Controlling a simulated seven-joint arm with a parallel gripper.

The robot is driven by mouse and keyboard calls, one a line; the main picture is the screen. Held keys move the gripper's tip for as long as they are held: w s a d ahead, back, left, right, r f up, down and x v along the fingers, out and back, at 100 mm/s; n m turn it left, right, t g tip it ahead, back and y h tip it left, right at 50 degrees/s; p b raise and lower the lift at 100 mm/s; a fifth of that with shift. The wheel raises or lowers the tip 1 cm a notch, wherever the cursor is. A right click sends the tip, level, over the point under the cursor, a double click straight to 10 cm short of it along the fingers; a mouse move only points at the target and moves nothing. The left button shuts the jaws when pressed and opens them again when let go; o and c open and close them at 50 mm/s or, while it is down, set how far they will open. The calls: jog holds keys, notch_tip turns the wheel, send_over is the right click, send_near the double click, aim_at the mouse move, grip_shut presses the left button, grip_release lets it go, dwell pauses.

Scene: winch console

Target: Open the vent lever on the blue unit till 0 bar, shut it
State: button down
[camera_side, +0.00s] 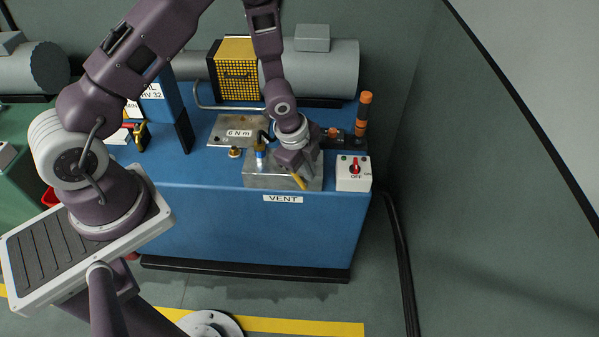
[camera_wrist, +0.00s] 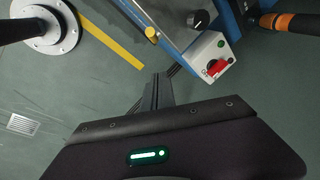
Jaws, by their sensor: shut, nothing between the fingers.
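The blue unit (camera_side: 200,215) stands in the middle of the side view with a VENT label (camera_side: 283,198) on its front edge. A steel block (camera_side: 256,181) sits on top just behind that label. The yellow vent lever (camera_side: 299,181) sticks out at the block's front, pointing down and right; its yellow end also shows in the wrist view (camera_wrist: 152,33). My gripper (camera_side: 296,168) is shut and empty, right above and beside the lever; I cannot tell whether they touch. In the wrist view my gripper (camera_wrist: 160,80) is apart from the yellow end. No readable pressure gauge shows.
A white switch box (camera_side: 346,183) with a red OFF knob (camera_side: 355,168) stands right of the block. An orange-and-black post (camera_side: 363,112) rises behind it. A plate marked 6 N m (camera_side: 222,131) lies behind left.

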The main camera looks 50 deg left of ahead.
aim_at(299, 178)
jog(key=a+f, duration=0.2)
jog(key=f, duration=0.1)
jog(key=a+f, duration=0.1)
jog(key=shift+w+a+f, duration=0.15)
jog(key=shift+a+f, duration=0.1)
jog(key=shift+f, duration=0.05)
